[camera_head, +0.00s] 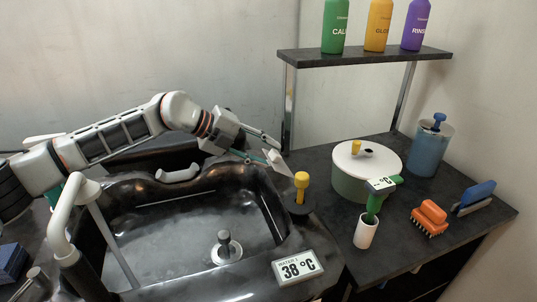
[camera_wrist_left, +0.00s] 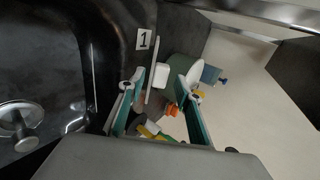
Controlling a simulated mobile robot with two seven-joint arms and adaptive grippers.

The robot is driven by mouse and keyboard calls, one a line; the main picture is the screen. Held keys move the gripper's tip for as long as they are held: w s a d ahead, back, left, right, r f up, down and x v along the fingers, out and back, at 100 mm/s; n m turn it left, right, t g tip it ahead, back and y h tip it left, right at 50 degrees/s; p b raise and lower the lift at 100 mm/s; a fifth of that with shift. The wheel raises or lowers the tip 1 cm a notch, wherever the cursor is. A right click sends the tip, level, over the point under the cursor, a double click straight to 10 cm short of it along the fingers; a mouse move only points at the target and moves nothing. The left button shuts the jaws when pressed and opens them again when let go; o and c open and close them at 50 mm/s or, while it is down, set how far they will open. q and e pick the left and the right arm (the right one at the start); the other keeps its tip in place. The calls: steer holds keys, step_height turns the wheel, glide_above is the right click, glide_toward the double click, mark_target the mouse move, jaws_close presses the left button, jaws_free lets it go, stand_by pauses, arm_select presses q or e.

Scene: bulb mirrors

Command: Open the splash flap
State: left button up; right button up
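My left gripper (camera_head: 270,150) reaches over the back right corner of the black basin (camera_head: 293,217). Its teal-lined fingers are apart, as the left wrist view (camera_wrist_left: 162,84) also shows. A small pale panel (camera_head: 277,164) is at the fingertips; it looks like the splash flap, but I cannot be sure. In the left wrist view a thin pale strip (camera_wrist_left: 150,68) and a white block (camera_wrist_left: 161,77) appear between the fingers. I cannot tell whether either finger touches them. My right gripper is out of view.
A yellow-topped knob (camera_head: 301,181) stands close to the gripper on the basin's right rim. Right of it are a green pot (camera_head: 349,187), a white cup (camera_head: 366,231) and an orange brush (camera_head: 430,217). A shelf (camera_head: 365,58) with bottles overhangs the back.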

arm_select(q)
steer(key=shift+x, duration=0.8)
jaws_close()
